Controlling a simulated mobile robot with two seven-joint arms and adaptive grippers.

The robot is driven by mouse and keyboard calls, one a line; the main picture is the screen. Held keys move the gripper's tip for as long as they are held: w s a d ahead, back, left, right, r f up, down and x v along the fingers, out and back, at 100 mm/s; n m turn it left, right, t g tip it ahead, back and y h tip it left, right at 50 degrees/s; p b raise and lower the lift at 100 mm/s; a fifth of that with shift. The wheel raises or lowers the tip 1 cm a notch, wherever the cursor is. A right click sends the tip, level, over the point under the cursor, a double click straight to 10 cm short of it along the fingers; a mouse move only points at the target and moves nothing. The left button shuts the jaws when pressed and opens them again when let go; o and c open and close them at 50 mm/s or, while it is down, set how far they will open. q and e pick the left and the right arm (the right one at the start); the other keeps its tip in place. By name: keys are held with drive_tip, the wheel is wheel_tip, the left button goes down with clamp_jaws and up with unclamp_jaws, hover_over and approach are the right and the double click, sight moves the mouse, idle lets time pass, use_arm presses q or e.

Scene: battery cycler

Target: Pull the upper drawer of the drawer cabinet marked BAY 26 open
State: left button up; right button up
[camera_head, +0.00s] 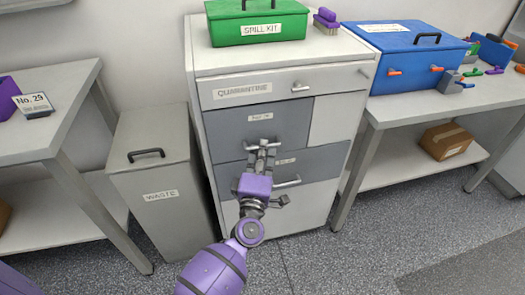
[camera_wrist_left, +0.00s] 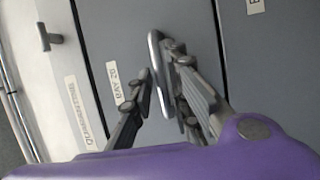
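The drawer cabinet (camera_head: 330,120) stands in the middle of the head view. Its upper grey drawer (camera_head: 228,128) looks flush with the front; the wrist view shows its label (camera_wrist_left: 115,82) reading BAY 26. The drawer's bar handle (camera_wrist_left: 156,60) lies between the fingers of my left gripper (camera_head: 263,150). In the wrist view the gripper (camera_wrist_left: 157,78) is open around the handle, with a narrow gap at the left finger; contact at the right finger is unclear. In the head view the gripper hides part of the handle. My right gripper is not in view.
The QUARANTINE drawer (camera_head: 245,92) is above. A WASTE bin (camera_head: 160,180) stands left, a table with a blue box (camera_head: 400,65) right. Floor in front is clear.

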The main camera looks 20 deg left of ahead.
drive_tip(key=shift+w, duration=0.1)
use_arm(q)
clamp_jaws()
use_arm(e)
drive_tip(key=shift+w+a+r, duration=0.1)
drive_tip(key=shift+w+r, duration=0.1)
use_arm(q)
drive_tip(key=s+d, duration=0.8)
drive_tip(key=s, duration=0.3)
drive_tip(key=s+d+p, duration=0.1)
drive_tip(key=s+d, duration=0.7)
drive_tip(key=s, duration=0.4)
drive_tip(key=shift+s, duration=0.3)
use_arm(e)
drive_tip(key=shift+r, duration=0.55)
use_arm(q)
drive_tip(key=shift+r, duration=0.1)
unclamp_jaws()
